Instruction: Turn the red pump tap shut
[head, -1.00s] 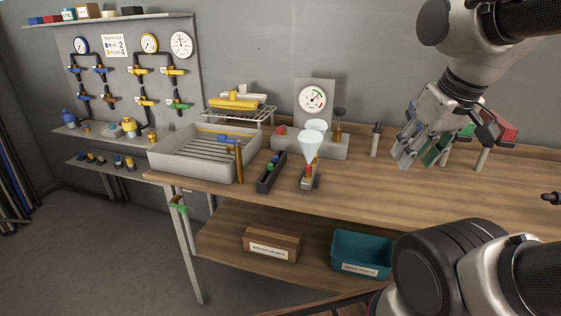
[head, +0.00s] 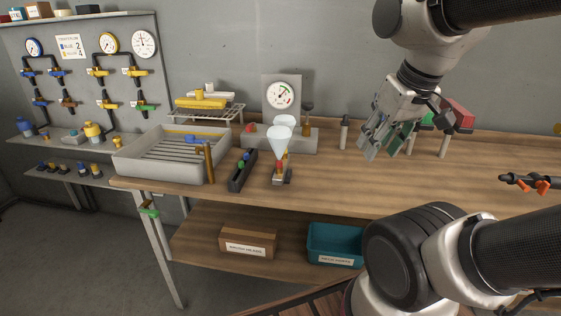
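A black pipe fitting with orange-red handles (head: 540,185) shows at the right edge, in front of the grey wall and over the bench's right part. It looks like the red pump tap, but it is cut by the frame and its label or pump does not show. My gripper (head: 386,148) is over the back of the bench, well to the left of that fitting. Its fingers point down and look apart. I see nothing clearly held, and a green thing sits close beside or behind the fingers.
The wooden bench (head: 330,190) carries a grey tray (head: 150,170), a white funnel (head: 281,138), a gauge stand (head: 280,95) and a red box (head: 460,117). A tap panel (head: 85,60) hangs at left. A teal bin (head: 330,238) sits below.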

